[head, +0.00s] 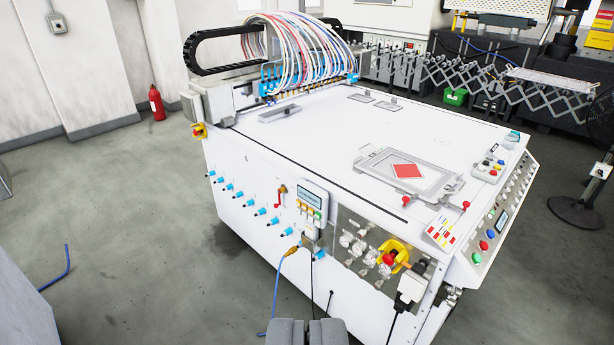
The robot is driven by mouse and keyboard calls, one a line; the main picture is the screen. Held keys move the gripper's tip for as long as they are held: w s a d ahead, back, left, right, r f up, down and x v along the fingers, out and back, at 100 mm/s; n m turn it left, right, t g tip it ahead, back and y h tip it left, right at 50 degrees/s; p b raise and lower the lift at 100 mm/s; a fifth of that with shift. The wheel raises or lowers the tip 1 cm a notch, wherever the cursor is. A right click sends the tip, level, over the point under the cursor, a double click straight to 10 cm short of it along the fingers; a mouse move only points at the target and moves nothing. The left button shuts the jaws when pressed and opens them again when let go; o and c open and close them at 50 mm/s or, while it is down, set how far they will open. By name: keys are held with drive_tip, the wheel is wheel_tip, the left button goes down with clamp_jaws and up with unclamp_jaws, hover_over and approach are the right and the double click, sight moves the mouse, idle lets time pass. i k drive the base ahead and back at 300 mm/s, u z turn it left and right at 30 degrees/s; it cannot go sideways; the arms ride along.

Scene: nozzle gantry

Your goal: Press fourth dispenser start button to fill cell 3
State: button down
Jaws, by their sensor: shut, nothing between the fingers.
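A large white machine (300,190) with a nozzle gantry (300,88) along its back left edge fills the middle of the head view. Its side panel at the right carries a green button (476,258), a red button (490,234) and more small controls. A small button box (488,166) sits on the top right corner. I cannot tell which control is the fourth dispenser start button, or where cell 3 is. My gripper (307,326) is shut and empty at the bottom edge, in front of the machine's front face and touching nothing visible.
The front face has a row of blue knobs (238,194), a keypad display (311,200) and a yellow-and-red emergency stop (391,258). A framed tray with a red square (408,171) lies on top. A blue cable (277,290) hangs in front.

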sight(476, 258)
drive_tip(key=k, duration=0.65)
drive_tip(key=z, duration=0.15)
drive_tip(key=i, duration=0.45)
drive_tip(key=z, duration=0.7)
drive_tip(key=i, duration=1.5)
drive_tip(key=z, duration=0.6)
